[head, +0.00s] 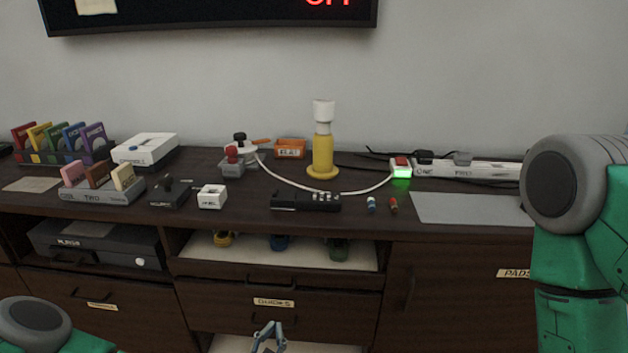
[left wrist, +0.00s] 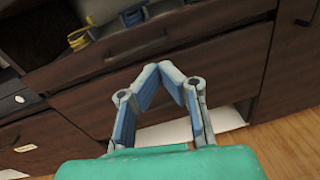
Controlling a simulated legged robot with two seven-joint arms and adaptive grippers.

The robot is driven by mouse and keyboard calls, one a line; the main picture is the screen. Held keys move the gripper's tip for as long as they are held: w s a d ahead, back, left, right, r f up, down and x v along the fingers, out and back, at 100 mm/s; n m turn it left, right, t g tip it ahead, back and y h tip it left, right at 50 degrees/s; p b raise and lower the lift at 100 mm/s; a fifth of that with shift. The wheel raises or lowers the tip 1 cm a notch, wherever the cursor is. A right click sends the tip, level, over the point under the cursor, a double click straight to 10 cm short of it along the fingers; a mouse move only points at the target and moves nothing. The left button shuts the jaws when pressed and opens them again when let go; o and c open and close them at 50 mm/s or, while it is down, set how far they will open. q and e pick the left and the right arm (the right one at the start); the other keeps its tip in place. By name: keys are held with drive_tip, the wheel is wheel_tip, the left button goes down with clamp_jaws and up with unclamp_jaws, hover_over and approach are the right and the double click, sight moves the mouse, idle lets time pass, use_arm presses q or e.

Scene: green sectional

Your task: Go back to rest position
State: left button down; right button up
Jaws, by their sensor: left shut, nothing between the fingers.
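My left gripper (head: 268,338) shows at the bottom middle of the head view, in front of the lower drawers of the dark wooden cabinet (head: 455,265). In the left wrist view the gripper (left wrist: 160,72) has its fingertips together with nothing between them. It is apart from the cabinet front as far as I can see. My right arm fills the right side of the head view, raised in front of the cabinet, and its gripper is out of frame.
The cabinet top holds a yellow lamp-like stand (head: 323,150), a lit power strip (head: 470,170), a grey mat (head: 470,208) and colored cases (head: 60,140). An open shelf (head: 190,262) holds small colored items. Below it is a labeled drawer (head: 230,295). Wooden floor (left wrist: 285,150) shows in the left wrist view.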

use_arm(q)
drive_tip(key=s+d+m+g+h+p, duration=0.2)
drive_tip(key=s+d+m+g+h, duration=0.2)
drive_tip(key=s+d+m, duration=0.4)
drive_tip(key=s+f+m+g+h+p, duration=0.1)
drive_tip(key=s+f+m+g, duration=0.3)
drive_tip(key=s+m, duration=0.55)
drive_tip(key=s+a+r+m+g+y+p, duration=0.1)
drive_tip(key=s+a+m+g+y, duration=0.1)
drive_tip(key=a, duration=0.6)
drive_tip(key=s+a+r+m+g+y+p, duration=0.1)
drive_tip(key=s+a+r+m+g+y, duration=0.1)
drive_tip(key=s+a+m, duration=0.4)
drive_tip(key=s+a+r+m+g+y+p, duration=0.1)
drive_tip(key=s+a+m+g+y, duration=0.2)
drive_tip(key=a+m, duration=0.5)
drive_tip(key=s+a+g, duration=0.1)
drive_tip(key=a, duration=0.2)
drive_tip(key=shift+a+r+g+p, duration=0.15)
drive_tip(key=shift+r+g+p, duration=0.15)
drive_tip(key=shift+r, duration=0.05)
drive_tip(key=shift+m, duration=0.25)
drive_tip(key=shift+a, duration=0.15)
